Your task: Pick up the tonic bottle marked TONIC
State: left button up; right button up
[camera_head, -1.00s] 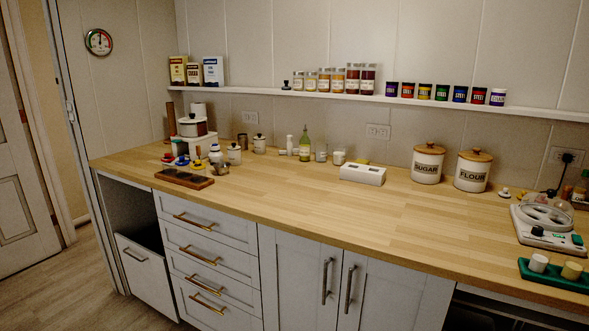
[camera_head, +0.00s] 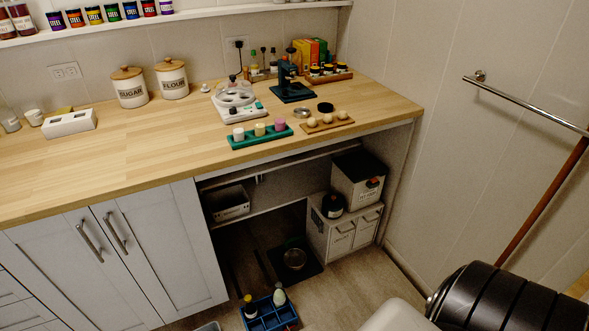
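No label reading TONIC can be made out. A blue divided crate (camera_head: 270,316) on the floor at the bottom holds a dark bottle with a yellow top (camera_head: 249,306) and a pale, whitish-green bottle (camera_head: 279,295). Both stand upright, and their labels are too small to read. Several small bottles (camera_head: 262,62) stand at the back of the counter, beside the wall socket, also unreadable. Neither of my grippers is in view.
The wooden counter (camera_head: 130,147) holds sugar (camera_head: 129,87) and flour (camera_head: 172,78) canisters, a white scale-like device (camera_head: 238,108) and a green tray (camera_head: 260,138). Below is an open bay with a white drawer box (camera_head: 341,232). A rail (camera_head: 525,104) runs along the right wall.

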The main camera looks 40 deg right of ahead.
aim_at(279, 296)
jog(key=k+j+z, duration=0.15)
jog(key=z, duration=0.35)
jog(key=k+z, duration=0.3)
jog(key=z, duration=0.2)
jog(key=i+l+u, duration=0.1)
jog(key=i+u, duration=0.35)
jog(key=i+l+u, duration=0.3)
jog(key=i+u, duration=0.2)
jog(key=i, duration=0.05)
